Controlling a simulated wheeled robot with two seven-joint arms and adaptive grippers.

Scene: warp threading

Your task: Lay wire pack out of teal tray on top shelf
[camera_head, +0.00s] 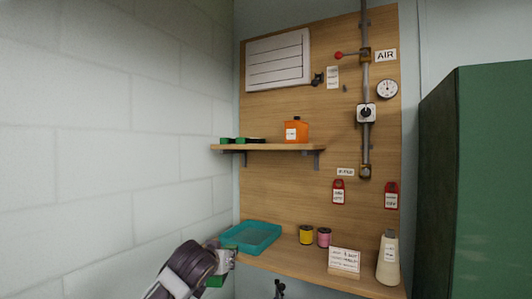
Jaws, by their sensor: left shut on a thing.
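The teal tray (262,247) sits at the left end of the wooden bench, and its visible inside looks empty. My left gripper (224,262) is at the tray's left front corner, outside it and in front of the bench. It is shut on a green piece (215,281), which looks like a wire pack; the gripper hides most of it. The top shelf (275,147) is above the tray on the wood panel. Two flat green and black packs (242,140) lie on its left half.
An orange bottle (296,131) stands on the shelf's right half. Yellow (306,235) and pink (324,237) spools, a sign card (344,261) and a cream bottle (388,260) stand on the bench. A pipe (366,75) runs down the panel. A green cabinet (490,180) is at right.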

